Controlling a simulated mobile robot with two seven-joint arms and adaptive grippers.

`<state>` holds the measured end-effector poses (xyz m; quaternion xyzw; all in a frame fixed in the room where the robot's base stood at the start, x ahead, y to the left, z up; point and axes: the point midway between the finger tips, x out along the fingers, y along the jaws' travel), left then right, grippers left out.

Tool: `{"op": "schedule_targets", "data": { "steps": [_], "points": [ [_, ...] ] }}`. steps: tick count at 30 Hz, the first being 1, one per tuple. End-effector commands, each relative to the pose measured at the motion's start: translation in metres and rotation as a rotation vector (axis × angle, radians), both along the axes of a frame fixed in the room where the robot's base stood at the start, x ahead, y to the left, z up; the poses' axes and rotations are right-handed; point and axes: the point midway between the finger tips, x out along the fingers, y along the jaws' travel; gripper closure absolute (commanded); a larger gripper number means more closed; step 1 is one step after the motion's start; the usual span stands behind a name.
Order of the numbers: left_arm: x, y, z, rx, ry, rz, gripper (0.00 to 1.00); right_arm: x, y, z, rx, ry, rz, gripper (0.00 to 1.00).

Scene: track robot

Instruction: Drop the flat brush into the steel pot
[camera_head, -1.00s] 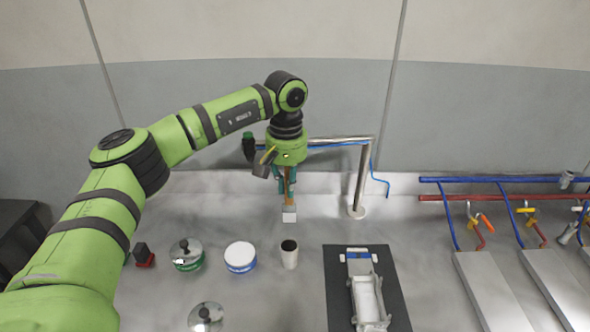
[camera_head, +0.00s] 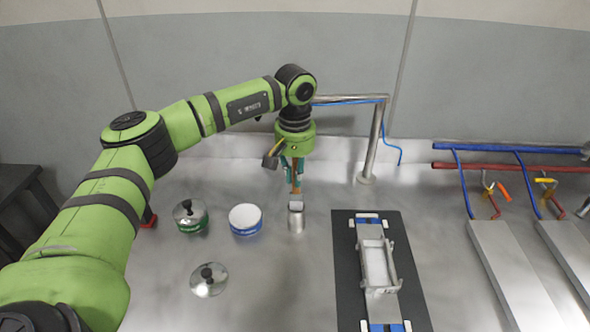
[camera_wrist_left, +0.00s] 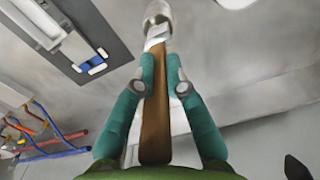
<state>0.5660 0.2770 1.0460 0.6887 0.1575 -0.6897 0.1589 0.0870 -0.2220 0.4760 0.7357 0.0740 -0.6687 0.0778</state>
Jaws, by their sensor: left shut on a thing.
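My left gripper (camera_head: 296,171) is shut on the flat brush (camera_head: 297,186) by its brown wooden handle; the brush hangs head down. The gripper also shows in the left wrist view (camera_wrist_left: 160,72), its teal fingers on both sides of the handle (camera_wrist_left: 155,130). The steel pot (camera_head: 296,222) stands upright on the metal bench, directly below the brush. It also shows at the top of the left wrist view (camera_wrist_left: 157,11). My right gripper is not in view.
A white-topped blue tin (camera_head: 246,219), a green tin with a metal lid (camera_head: 190,216) and a loose knobbed lid (camera_head: 208,280) stand left of the pot. A black mat (camera_head: 345,290) with a white frame lies right. A steel rail post (camera_head: 374,145) rises behind.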

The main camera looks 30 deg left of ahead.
Motion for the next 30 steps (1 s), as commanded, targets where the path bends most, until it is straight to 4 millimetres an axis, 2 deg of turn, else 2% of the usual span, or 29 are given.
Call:
{"op": "schedule_targets", "data": {
  "steps": [3, 12, 13, 14, 16, 30],
  "points": [
    [0.0, 0.0001, -0.0096, 0.0, -0.001, 0.0, 1.0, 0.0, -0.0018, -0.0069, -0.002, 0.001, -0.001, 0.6],
    [0.0, 0.0001, -0.0105, 0.0, 0.0, 0.0, 1.0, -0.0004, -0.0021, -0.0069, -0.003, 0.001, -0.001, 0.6],
    [-0.0001, 0.0002, -0.0106, 0.0, 0.0, 0.0, 0.82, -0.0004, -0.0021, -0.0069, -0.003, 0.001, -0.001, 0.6],
    [-0.0001, 0.0002, -0.0106, 0.0, 0.0, 0.0, 0.71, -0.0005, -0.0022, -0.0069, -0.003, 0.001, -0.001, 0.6],
    [-0.0001, 0.0002, -0.0106, 0.0, 0.0, 0.0, 0.59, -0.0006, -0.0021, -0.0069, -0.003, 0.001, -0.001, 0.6],
    [-0.0001, 0.0001, -0.0105, 0.0, 0.0, 0.0, 0.59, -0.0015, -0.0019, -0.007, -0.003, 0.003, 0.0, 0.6]
  ]
}}
